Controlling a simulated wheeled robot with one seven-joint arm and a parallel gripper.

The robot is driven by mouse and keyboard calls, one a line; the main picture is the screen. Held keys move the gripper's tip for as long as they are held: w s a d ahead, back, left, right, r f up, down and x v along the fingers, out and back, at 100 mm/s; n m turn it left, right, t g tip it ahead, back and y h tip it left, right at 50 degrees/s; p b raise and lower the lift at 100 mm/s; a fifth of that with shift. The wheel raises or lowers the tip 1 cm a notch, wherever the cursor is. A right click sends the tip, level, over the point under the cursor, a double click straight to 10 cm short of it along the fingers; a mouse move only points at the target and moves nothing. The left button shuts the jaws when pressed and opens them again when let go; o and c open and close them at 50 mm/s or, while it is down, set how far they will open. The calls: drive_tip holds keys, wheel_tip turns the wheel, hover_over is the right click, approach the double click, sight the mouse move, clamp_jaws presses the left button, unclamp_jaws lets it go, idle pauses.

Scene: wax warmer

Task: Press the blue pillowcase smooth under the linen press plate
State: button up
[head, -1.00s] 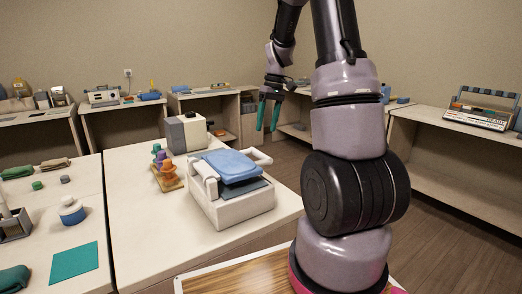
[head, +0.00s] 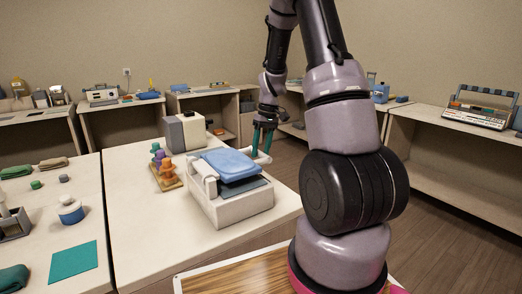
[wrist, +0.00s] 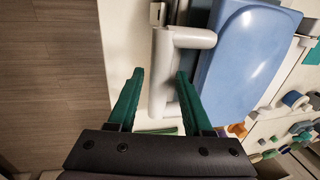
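The linen press (head: 232,207) is a white box on the near table. A smooth light blue slab (head: 228,163) forms its raised top, also large in the wrist view (wrist: 242,58). Below it, across a dark gap, lies a darker blue-grey flat layer (head: 247,189); I cannot tell whether this is the pillowcase. A white bar handle (wrist: 161,78) sticks out on the press's far right side. My gripper (head: 261,148) is open at this handle. In the wrist view its green fingers (wrist: 159,72) stand on either side of the handle, with gaps visible.
A grey-and-white box (head: 186,132) and a wooden rack with coloured pegs (head: 166,170) stand behind and left of the press. A teal sheet (head: 73,262) and a blue-and-white pot (head: 70,210) lie on the left table. Open floor (head: 450,215) is at right.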

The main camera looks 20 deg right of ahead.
clamp_jaws()
idle(1.2)
